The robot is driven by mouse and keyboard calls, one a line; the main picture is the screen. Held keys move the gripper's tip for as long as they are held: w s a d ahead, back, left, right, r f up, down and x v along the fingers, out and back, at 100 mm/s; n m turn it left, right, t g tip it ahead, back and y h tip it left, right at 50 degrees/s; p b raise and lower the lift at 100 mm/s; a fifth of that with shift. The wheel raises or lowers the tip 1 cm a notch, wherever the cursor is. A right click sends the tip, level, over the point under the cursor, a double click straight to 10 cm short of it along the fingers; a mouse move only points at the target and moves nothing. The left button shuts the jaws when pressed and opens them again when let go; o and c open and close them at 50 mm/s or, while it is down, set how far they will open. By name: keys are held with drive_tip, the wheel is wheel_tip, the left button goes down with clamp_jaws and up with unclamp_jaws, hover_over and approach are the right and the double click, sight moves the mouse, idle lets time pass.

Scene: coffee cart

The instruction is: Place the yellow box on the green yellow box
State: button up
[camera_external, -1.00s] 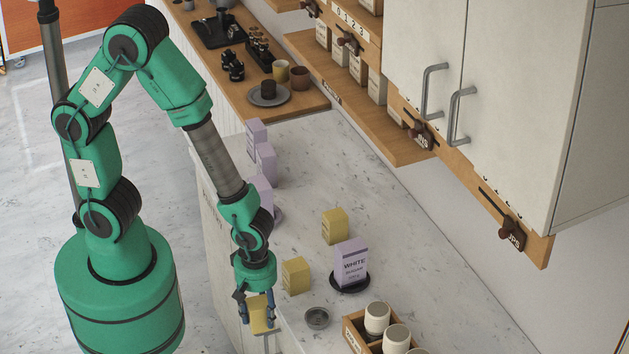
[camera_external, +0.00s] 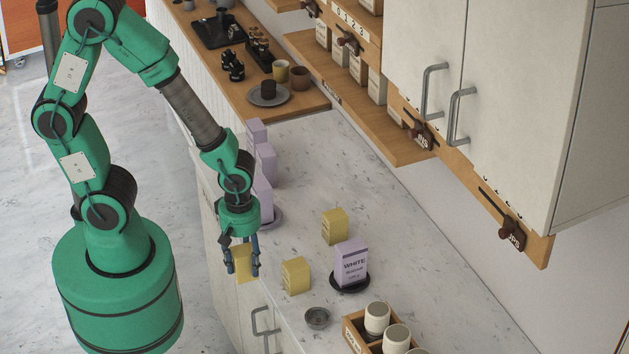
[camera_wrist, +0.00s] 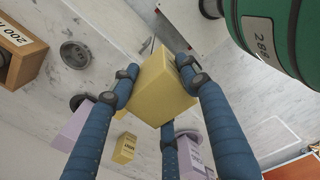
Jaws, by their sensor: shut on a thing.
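My gripper (camera_external: 242,271) is shut on a yellow box (camera_external: 243,260), by the counter's front edge. In the wrist view the held yellow box (camera_wrist: 158,88) sits between the blue fingers, its corner towards the camera. Two other yellow boxes stand on the counter: one (camera_external: 296,275) near the front edge, just right of my gripper, and one (camera_external: 335,227) farther back. One yellow box (camera_wrist: 124,148) also shows in the wrist view. I cannot tell which one is the green yellow box; none looks clearly green.
Several purple boxes (camera_external: 266,165) line the counter's left side. A small grey dish (camera_external: 317,317) and a wooden crate of cups (camera_external: 355,334) are nearer. The counter's middle (camera_external: 300,185) is clear.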

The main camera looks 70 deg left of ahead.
drive_tip(key=s+a+r+p, duration=0.1)
drive_tip(key=a+r, duration=0.2)
drive_tip(key=a, duration=0.2)
drive_tip(key=shift+s, duration=0.15)
approach(296, 264)
drive_tip(key=shift+s+f, duration=0.4)
drive_tip(key=shift+s, duration=0.15)
idle(0.3)
drive_tip(key=shift+w, duration=0.1)
drive_tip(key=shift+w, duration=0.2)
drive_tip(key=shift+w+f, duration=0.15)
drive_tip(key=shift+f, duration=1.65)
drive_tip(key=shift+f, duration=0.15)
